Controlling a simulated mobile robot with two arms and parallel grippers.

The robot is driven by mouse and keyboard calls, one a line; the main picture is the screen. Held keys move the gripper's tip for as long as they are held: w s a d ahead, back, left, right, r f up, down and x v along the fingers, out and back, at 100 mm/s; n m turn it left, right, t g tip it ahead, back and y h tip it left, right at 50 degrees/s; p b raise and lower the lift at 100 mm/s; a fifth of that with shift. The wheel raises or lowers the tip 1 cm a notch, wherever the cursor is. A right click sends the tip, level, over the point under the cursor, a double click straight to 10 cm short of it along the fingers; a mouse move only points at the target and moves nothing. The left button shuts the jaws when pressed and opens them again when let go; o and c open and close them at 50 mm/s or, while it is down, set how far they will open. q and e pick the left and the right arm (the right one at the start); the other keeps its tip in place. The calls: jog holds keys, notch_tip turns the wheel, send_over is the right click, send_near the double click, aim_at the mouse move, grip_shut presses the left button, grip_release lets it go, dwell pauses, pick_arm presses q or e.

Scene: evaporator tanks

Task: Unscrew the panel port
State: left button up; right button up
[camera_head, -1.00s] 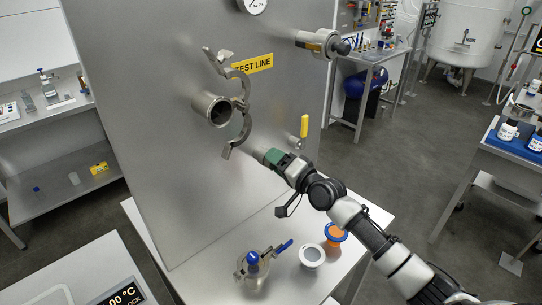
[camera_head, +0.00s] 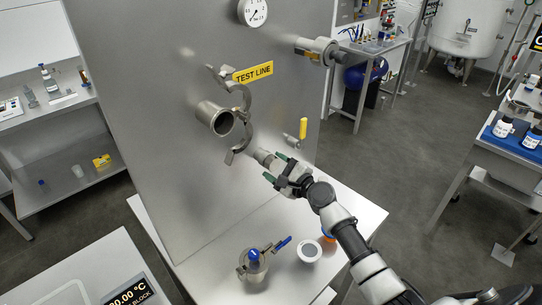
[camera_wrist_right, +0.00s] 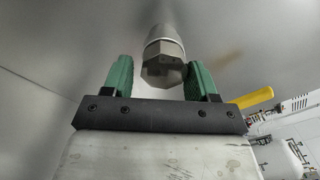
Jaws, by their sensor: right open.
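The panel port (camera_head: 263,157) is a short grey metal fitting that sticks out of the steel panel, to the lower right of the large open pipe. Whether a finger touches the port cannot be told. My left gripper is not in view.
An open pipe stub (camera_head: 217,118) with a hinged clamp (camera_head: 245,130) hanging open is close by on the panel (camera_head: 140,110). A yellow-handled valve (camera_head: 302,131) is right of the port. A blue-handled clamp assembly (camera_head: 254,266) and white cup (camera_head: 308,250) stand on the table below.

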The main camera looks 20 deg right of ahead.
jog(key=shift+a+m, duration=0.1)
jog(key=shift+m, duration=0.2)
jog(key=m+p, duration=0.2)
jog(key=shift+r+m, duration=0.2)
jog(key=shift+m, duration=0.2)
jog(key=shift+s+a+f+m+p, duration=0.1)
jog(key=shift+m+p, duration=0.25)
jog(key=shift+m, duration=0.2)
jog(key=shift+f+m+p, duration=0.1)
jog(key=shift+m+p, duration=0.25)
jog(key=shift+m, duration=0.2)
